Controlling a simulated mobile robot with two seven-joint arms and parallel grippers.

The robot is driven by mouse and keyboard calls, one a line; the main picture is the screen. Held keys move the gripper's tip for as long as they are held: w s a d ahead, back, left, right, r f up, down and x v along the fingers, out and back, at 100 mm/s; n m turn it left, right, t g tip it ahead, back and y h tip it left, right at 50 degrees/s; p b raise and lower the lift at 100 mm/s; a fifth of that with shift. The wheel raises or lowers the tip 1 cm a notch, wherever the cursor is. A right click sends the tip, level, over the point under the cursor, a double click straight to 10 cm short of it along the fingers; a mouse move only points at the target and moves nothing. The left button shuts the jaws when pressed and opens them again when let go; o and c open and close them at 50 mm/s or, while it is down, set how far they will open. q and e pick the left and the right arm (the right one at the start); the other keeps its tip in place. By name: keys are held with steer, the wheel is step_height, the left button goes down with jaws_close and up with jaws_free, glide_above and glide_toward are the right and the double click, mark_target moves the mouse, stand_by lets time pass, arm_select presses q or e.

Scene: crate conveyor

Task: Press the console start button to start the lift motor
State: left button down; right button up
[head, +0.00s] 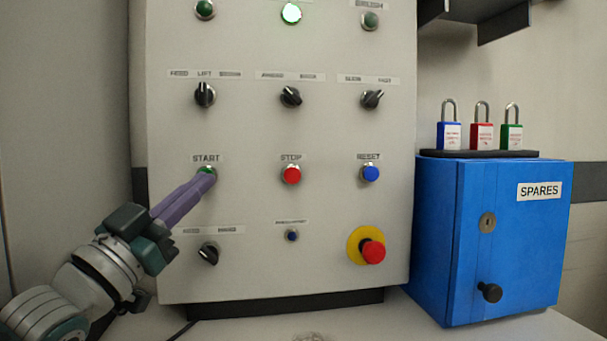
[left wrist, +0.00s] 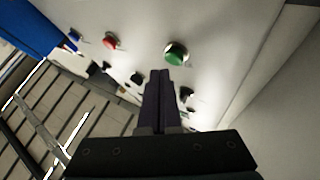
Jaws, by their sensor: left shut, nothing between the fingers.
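The console (head: 330,220) is an upright light-grey panel of buttons and switches. The green start button (head: 209,169) sits under the START label, partly hidden by my left gripper's fingertips. My left gripper (head: 207,177) is shut and empty, its purple fingers pointing up and right at the button. In the left wrist view the green start button (left wrist: 176,53) lies just beyond the shut fingertips (left wrist: 160,74), with a small gap in that picture. I cannot tell whether they touch. My right gripper is not in view.
A red STOP button (head: 291,174) and blue RESET button (head: 370,173) are to the right. Below are a red emergency stop (head: 372,251) and a black selector (head: 209,253). The top-middle lamp (head: 291,13) glows green. A blue SPARES cabinet (head: 500,240) carries three padlocks.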

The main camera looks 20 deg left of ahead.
arm_select(q)
steer(key=s+d+p, duration=0.1)
steer(key=s+p, duration=0.1)
steer(key=s, duration=0.1)
steer(key=s+d+p, duration=0.1)
steer(key=shift+s+d, duration=0.15)
steer(key=shift+d, duration=0.15)
stand_by(0.6)
